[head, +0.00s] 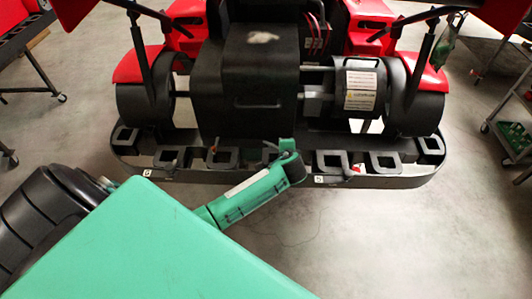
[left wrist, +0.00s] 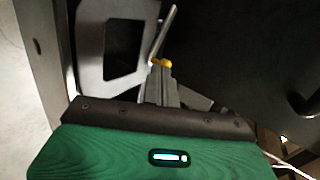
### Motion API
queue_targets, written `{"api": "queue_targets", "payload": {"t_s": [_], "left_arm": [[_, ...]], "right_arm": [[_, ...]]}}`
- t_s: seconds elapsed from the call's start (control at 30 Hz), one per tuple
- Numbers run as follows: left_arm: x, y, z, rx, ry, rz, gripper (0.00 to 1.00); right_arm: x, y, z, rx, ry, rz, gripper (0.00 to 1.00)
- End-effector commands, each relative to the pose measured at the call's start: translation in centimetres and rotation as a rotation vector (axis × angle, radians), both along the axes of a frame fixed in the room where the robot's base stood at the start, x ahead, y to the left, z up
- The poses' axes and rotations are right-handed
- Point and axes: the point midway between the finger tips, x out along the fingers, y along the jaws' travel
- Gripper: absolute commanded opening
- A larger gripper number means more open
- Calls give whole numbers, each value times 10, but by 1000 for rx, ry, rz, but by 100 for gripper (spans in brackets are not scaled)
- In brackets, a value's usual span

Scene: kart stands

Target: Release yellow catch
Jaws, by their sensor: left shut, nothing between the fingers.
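The yellow catch (left wrist: 163,63) is a small rounded yellow piece in the left wrist view, beside a thin pale metal rod (left wrist: 162,32). My left gripper (left wrist: 158,72) has its narrow grey fingers together, with nothing held between them. Their tips are right at the catch and partly cover it; I cannot tell whether they touch. In the head view my teal left arm reaches to the kart's black rear bumper (head: 240,176). The fingers and the catch are not clear there. My right gripper is not in view.
The red and black kart (head: 258,75) fills the back of the head view. Trolleys (head: 508,125) stand at the right. The grey floor in front of the bumper is clear.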

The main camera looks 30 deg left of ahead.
Motion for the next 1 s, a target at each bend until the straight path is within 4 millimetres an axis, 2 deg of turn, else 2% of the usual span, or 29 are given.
{"api": "queue_targets", "payload": {"t_s": [0.37,0.7,1.0], "left_arm": [[0,3,0,1,1,18,0],[-5,15,0,1,1,16,0],[-5,15,0,0,0,16,0]], "right_arm": [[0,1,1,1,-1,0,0],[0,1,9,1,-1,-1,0],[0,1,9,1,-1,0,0]]}}
